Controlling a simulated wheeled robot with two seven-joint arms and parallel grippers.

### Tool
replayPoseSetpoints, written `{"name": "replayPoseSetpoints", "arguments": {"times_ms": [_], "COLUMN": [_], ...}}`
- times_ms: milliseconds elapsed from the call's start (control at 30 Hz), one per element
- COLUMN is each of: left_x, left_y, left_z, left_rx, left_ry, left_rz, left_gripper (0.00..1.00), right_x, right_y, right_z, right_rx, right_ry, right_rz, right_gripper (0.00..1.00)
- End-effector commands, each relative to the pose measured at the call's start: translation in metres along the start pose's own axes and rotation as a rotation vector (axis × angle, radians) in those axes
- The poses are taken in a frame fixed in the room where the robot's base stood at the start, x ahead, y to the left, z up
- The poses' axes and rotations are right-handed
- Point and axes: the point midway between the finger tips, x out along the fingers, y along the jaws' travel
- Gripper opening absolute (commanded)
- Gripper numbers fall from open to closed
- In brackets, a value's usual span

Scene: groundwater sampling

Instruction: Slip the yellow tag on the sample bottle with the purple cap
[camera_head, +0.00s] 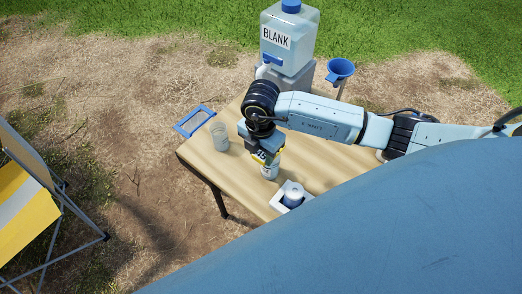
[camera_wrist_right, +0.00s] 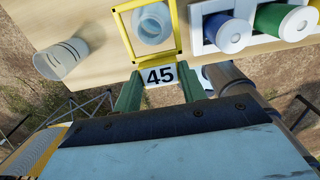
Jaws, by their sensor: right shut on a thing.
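My right gripper (camera_head: 257,149) is shut on the yellow tag (camera_head: 265,158), above the table's near part. In the right wrist view its green fingers (camera_wrist_right: 160,82) pinch the tag's white plate marked 45, and the square yellow frame (camera_wrist_right: 178,30) stretches out ahead. A pale, round-topped bottle (camera_wrist_right: 152,25) shows inside the frame's opening; a bottle (camera_head: 269,173) also shows just below the tag in the head view. I cannot tell whether the frame is around the bottle or still above it. No purple cap can be made out. My left gripper is not in view.
A clear beaker (camera_head: 219,137) stands left of the gripper on the wooden table (camera_head: 205,165). A white holder (camera_head: 280,207) with a bottle is at the near edge. In the wrist view, blue (camera_wrist_right: 228,32) and green (camera_wrist_right: 285,21) items sit close right. The BLANK container (camera_head: 290,40) stands behind.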

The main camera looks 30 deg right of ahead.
Motion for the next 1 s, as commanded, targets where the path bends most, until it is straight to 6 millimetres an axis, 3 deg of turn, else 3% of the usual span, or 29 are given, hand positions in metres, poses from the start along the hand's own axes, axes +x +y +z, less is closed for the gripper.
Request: {"name": "replayPoseSetpoints", "arguments": {"times_ms": [567, 1000], "left_x": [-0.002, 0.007], "left_y": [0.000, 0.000], "left_z": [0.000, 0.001], "left_rx": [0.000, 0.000], "left_ry": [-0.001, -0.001], "left_rz": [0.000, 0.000], "left_gripper": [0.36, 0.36], "right_x": [0.001, 0.013], "right_y": [0.000, 0.000], "right_z": [0.000, 0.000], "right_rx": [0.000, 0.000], "right_ry": [0.000, 0.000], "right_rz": [0.000, 0.000], "right_gripper": [0.28, 0.28]}}
